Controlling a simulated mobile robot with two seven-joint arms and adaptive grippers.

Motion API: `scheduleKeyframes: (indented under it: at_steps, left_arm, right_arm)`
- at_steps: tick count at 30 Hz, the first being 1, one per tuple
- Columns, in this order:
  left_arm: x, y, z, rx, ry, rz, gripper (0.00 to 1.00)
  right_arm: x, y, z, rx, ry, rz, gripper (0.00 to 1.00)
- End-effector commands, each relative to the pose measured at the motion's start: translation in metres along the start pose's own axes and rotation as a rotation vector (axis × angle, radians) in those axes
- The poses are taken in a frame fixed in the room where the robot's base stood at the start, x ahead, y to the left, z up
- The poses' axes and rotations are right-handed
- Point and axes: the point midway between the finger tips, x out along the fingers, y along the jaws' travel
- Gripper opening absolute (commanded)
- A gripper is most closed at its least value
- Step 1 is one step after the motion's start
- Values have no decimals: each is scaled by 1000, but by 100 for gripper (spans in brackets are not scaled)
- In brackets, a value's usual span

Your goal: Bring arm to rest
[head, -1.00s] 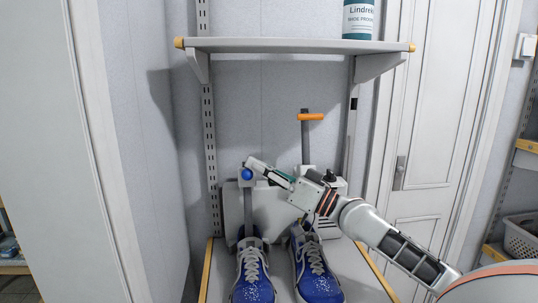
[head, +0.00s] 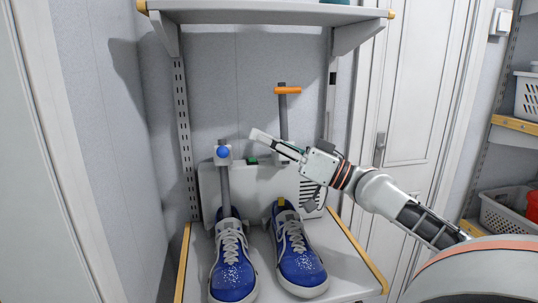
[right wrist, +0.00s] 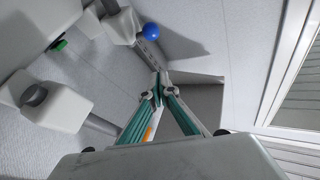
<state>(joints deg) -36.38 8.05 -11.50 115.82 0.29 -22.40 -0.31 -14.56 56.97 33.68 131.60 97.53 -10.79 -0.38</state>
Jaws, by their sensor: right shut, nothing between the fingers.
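My right arm comes in from the right in the head view. Its gripper (head: 262,139) is in the air in front of the wall, above a white box-shaped unit (head: 240,185) and right of a blue ball knob (head: 223,152) on a grey post. The right wrist view shows the fingers (right wrist: 159,90) brought together with nothing between them. The blue knob (right wrist: 151,31) also shows there, apart from the fingers. My left gripper is not in view.
Two blue shoes, left (head: 232,262) and right (head: 298,255), sit on a low shelf (head: 338,270). An orange-handled post (head: 287,90) stands behind the gripper. A shelf (head: 265,14) hangs above. A door (head: 410,110) and baskets (head: 503,215) are at the right.

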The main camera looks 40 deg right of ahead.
Motion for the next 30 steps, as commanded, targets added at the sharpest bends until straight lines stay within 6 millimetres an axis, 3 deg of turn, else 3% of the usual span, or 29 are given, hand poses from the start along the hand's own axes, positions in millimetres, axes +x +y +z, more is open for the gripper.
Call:
scheduleKeyframes:
  at_steps: [1, 9, 20, 23, 30]
  left_arm:
    - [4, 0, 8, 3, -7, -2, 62]
    - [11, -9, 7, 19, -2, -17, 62]
    - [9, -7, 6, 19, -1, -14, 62]
    - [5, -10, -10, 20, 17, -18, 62]
    - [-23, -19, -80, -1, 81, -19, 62]
  right_arm:
    - [-6, 4, 9, 4, -9, 5, 0]
    - [-26, 1, 2, 2, -1, 2, 0]
    - [-28, -2, -3, -2, 2, -2, 0]
    - [-27, -11, -22, -12, 20, -11, 0]
    - [-17, -54, -116, -48, 90, -47, 0]
